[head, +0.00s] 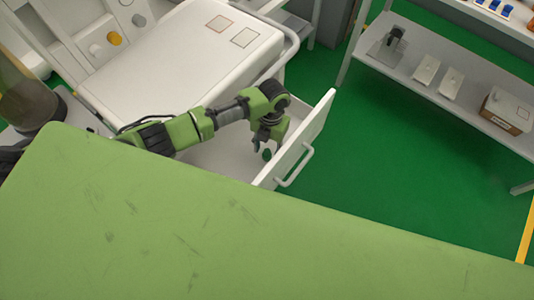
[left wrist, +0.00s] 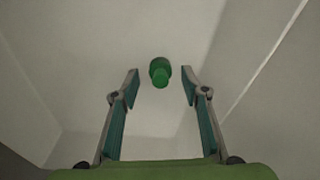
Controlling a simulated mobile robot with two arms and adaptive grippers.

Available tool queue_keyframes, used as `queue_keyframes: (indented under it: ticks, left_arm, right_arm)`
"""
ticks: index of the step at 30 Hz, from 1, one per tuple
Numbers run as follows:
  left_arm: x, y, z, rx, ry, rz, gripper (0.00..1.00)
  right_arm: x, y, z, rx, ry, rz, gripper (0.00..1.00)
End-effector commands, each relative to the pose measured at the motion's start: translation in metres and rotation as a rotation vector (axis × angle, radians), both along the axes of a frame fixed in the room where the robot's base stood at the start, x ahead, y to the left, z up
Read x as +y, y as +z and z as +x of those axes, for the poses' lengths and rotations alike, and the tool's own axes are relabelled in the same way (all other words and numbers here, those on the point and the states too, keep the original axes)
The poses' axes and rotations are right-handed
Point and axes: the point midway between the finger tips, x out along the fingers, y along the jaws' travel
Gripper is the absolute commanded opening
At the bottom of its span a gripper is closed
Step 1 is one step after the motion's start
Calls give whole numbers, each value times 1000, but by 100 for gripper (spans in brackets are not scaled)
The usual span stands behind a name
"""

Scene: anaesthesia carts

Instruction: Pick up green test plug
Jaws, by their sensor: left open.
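The green test plug (left wrist: 160,72) lies on the pale floor of an open drawer. In the left wrist view it shows just beyond and between the fingertips of my left gripper (left wrist: 160,88), with a gap on both sides. The gripper is open and empty. In the head view my left gripper (head: 265,146) reaches down into the drawer (head: 222,157), behind its front panel. A small green shape, the plug (head: 267,154), shows just below the gripper there. My right gripper is not in view.
The drawer's front panel (head: 300,140) with its handle (head: 296,168) stands close to the right of my left gripper. The white cart top (head: 185,65) is behind the arm. A grey shelf (head: 450,85) with boxes stands at the right. Green floor (head: 390,160) lies clear between.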

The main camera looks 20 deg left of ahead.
Motion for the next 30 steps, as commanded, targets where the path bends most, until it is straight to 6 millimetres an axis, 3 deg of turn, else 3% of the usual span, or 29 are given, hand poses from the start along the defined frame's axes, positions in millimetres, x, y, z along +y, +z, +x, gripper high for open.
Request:
queue_keyframes:
  ticks: [7,12,24,30]
  left_arm:
    - [0,-2,0,-1,-1,0,41]
    - [0,-2,0,-1,0,0,0]
    - [0,-1,-1,2,0,0,0]
    - [0,15,0,-2,0,-1,0]
  right_arm:
    - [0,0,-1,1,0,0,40]
    - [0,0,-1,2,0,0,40]
    - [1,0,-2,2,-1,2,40]
    - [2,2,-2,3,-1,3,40]
